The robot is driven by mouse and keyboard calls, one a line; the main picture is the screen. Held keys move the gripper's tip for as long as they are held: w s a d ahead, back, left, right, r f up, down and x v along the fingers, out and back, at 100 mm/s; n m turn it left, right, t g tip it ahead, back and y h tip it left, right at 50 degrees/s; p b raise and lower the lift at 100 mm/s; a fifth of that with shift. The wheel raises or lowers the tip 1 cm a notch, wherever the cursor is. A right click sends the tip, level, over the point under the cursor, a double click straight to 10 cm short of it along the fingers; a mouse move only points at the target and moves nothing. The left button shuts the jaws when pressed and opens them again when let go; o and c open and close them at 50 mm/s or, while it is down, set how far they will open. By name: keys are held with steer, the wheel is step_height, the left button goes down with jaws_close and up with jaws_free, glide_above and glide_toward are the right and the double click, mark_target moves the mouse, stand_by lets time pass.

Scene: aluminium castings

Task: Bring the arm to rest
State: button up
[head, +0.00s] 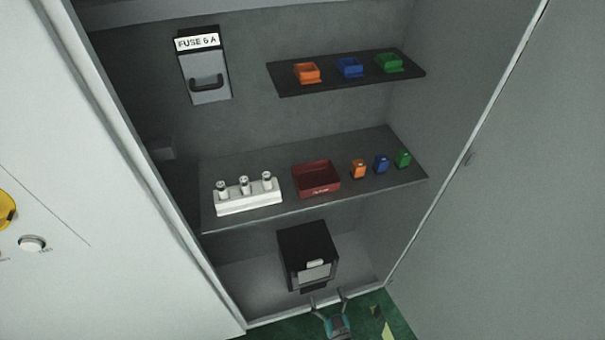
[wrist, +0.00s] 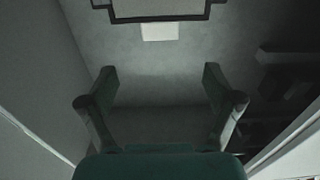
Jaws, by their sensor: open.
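My gripper (head: 328,299) shows at the bottom of the head view, in front of the open cabinet and below the black box on its floor. In the wrist view its two fingers (wrist: 160,88) stand wide apart with nothing between them. The gripper is open and empty. Most of my arm is out of view.
The black box (head: 307,250) stands close above my gripper. The middle shelf (head: 295,199) bears a white fuse rack (head: 249,198), a red tray (head: 318,180) and small coloured parts. An upper shelf (head: 345,86) holds coloured bins. Cabinet door (head: 500,210) stands right.

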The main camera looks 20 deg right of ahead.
steer(key=shift+s, duration=0.1)
steer(key=s+r+g, duration=0.1)
steer(key=s+r, duration=0.5)
steer(key=s, duration=0.4)
steer(key=s+r+g, duration=0.1)
steer(key=s+r, duration=0.5)
steer(key=s, duration=0.3)
steer(key=s+r, duration=0.4)
steer(key=r, duration=0.5)
steer(key=s+r, duration=0.3)
steer(key=r, duration=0.5)
steer(key=s+r+g, duration=0.1)
steer(key=s+r, duration=0.3)
steer(key=r, duration=0.5)
steer(key=shift+s+r, duration=0.3)
steer(key=shift+s, duration=0.05)
